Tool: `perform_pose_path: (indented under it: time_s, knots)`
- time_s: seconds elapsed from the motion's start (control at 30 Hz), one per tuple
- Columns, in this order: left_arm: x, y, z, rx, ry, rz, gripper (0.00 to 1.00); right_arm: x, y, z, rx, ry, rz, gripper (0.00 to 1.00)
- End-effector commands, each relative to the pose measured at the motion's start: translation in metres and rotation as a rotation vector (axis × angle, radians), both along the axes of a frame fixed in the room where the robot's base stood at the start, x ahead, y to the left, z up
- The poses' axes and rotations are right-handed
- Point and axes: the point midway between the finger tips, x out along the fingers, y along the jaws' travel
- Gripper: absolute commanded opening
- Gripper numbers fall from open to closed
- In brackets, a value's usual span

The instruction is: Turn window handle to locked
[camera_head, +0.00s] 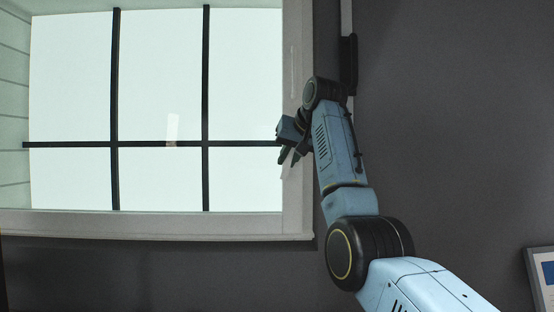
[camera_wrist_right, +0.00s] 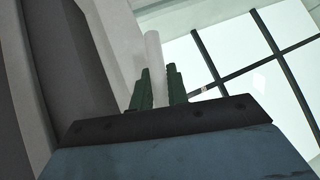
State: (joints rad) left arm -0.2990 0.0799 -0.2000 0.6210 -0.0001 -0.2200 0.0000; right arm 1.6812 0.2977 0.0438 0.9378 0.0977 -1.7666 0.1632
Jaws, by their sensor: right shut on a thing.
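The window (camera_head: 160,100) has a pale frame (camera_head: 297,200) and black bars. The window handle (camera_head: 287,171) is pale and sits at the right side of the frame; in the head view only a small light piece shows below my gripper's fingers. My right gripper (camera_head: 288,156) is at the right side of the window frame. In the right wrist view the pale handle (camera_wrist_right: 152,50) stands up between the two dark fingers of my right gripper (camera_wrist_right: 160,85), which is shut on it. The handle's base is hidden. My left gripper is not in view.
Dark grey wall (camera_head: 440,150) surrounds the window on the right and below. A dark vertical fixture (camera_head: 348,62) is on the wall above my right wrist. A framed picture (camera_head: 541,278) hangs at the lower right.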

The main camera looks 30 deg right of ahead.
Motion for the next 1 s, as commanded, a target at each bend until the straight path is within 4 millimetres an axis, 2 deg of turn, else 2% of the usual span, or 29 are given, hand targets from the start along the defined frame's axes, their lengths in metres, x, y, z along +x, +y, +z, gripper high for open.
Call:
perform_pose_path:
  time_s: [0.1, 0.4, 1.0]
  knots:
    - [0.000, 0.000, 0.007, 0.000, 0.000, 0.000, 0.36, -0.007, -0.010, 0.002, -0.076, 0.040, -0.011, 0.00]
    - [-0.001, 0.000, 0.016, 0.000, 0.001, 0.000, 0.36, -0.012, -0.018, 0.001, -0.196, 0.109, -0.012, 0.00]
    - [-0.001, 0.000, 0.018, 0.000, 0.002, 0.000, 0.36, -0.014, -0.021, 0.001, -0.235, 0.128, -0.013, 0.00]
